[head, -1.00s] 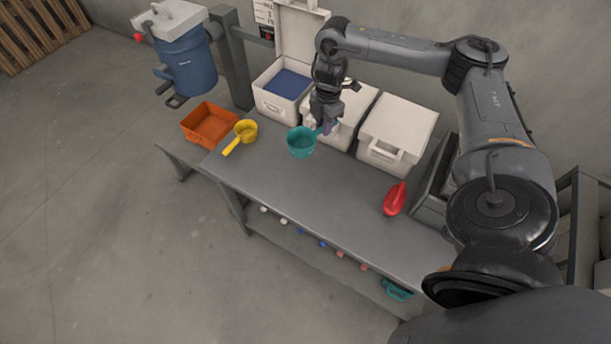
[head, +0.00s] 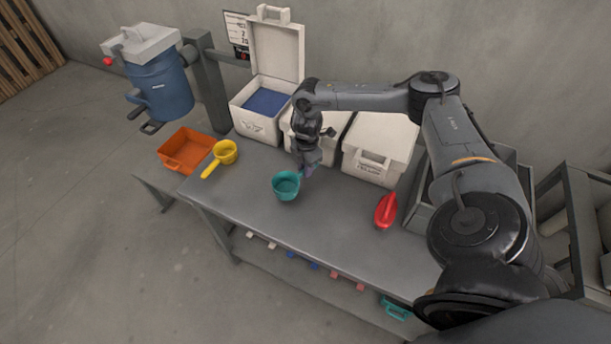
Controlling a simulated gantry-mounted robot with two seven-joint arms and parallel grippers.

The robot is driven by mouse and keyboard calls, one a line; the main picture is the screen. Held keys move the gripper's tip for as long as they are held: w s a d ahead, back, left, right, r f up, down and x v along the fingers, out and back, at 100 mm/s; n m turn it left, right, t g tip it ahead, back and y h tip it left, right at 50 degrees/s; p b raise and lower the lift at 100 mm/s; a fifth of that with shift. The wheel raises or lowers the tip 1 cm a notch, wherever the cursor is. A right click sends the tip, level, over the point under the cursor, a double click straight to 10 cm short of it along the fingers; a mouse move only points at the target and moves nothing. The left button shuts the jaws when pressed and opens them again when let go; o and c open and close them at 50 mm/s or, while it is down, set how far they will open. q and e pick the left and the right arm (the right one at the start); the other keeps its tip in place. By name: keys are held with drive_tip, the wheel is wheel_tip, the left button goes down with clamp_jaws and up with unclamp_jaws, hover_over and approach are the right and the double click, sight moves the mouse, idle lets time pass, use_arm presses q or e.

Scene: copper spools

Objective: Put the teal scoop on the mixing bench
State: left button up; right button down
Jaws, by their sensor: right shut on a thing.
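The teal scoop (head: 286,186) is a round cup, upright with its opening facing up, over the middle of the grey mixing bench (head: 290,232). My right gripper (head: 306,172) is shut on the scoop's handle, at the back right of the cup. The fingers hide most of the handle. The cup looks at or very near the bench top; I cannot tell whether it touches. My left gripper is not in view.
A yellow scoop (head: 224,153) and an orange tray (head: 187,149) are to the left. A red scoop (head: 385,211) lies to the right. White boxes (head: 379,147) line the back, one open with blue contents (head: 266,101). The bench front is clear.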

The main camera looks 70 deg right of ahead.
wheel_tip(320, 180, down, 4)
drive_tip(key=shift+f+b, duration=0.1)
drive_tip(key=shift+b, duration=0.25)
drive_tip(key=shift+f, duration=0.15)
drive_tip(key=c, duration=1)
unclamp_jaws()
